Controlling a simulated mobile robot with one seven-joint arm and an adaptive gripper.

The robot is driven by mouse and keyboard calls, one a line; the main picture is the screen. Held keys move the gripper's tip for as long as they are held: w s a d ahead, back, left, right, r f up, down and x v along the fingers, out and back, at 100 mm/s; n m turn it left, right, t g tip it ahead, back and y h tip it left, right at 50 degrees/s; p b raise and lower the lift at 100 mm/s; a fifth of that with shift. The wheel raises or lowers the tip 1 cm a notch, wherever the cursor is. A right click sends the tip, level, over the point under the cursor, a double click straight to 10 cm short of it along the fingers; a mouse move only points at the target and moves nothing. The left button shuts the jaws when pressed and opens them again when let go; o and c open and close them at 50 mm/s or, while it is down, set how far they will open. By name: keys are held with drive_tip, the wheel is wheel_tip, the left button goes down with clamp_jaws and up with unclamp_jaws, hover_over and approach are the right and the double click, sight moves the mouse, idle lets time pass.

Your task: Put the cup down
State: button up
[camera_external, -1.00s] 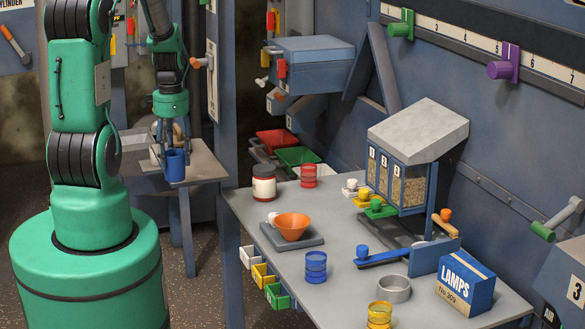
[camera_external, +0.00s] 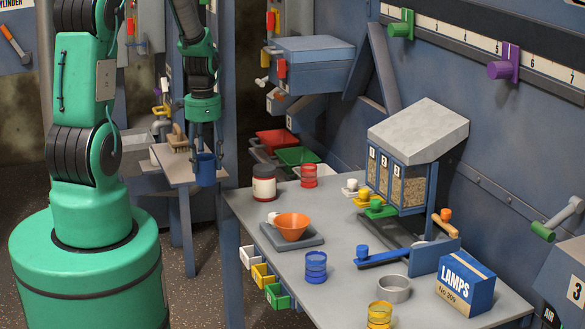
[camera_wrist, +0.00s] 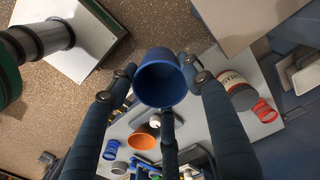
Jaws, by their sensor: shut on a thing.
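A blue cup (camera_external: 206,170) is held in my gripper (camera_external: 204,152), off any surface. In the external view it shows at the right edge of the small side table (camera_external: 172,180), left of the workbench (camera_external: 345,238). In the wrist view the blue cup (camera_wrist: 165,82) has its open mouth toward the camera. My dark fingers close around it from the left, right and below. The cup looks roughly upright in the external view. Its exact height above the table is hard to judge.
A wooden-backed brush (camera_external: 178,137) lies on the side table. Bare bench lies between bowl and hopper (camera_external: 418,150).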

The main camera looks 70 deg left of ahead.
drive_tip(key=w+d+f, duration=0.3)
drive_tip(key=w+d, duration=0.1)
drive_tip(key=w, duration=0.5)
drive_tip(key=w+d+f+p, duration=0.1)
drive_tip(key=w+d+f, duration=0.1)
drive_tip(key=w+d, duration=0.3)
drive_tip(key=w, duration=0.4)
drive_tip(key=shift+w+f, duration=0.3)
drive_tip(key=shift+f, duration=0.1)
drive_tip(key=shift+w+a, duration=0.1)
drive_tip(key=shift+a, duration=0.05)
drive_tip(key=w+a+f, duration=0.1)
drive_tip(key=w+a, duration=0.7)
drive_tip(key=w, duration=0.5)
drive_tip(key=shift+a+f+b, duration=0.25)
drive_tip(key=shift+a+b, duration=0.05)
drive_tip(key=shift+f, duration=1.75)
drive_tip(key=shift+f, duration=0.15)
drive_tip(key=o, duration=1.1)
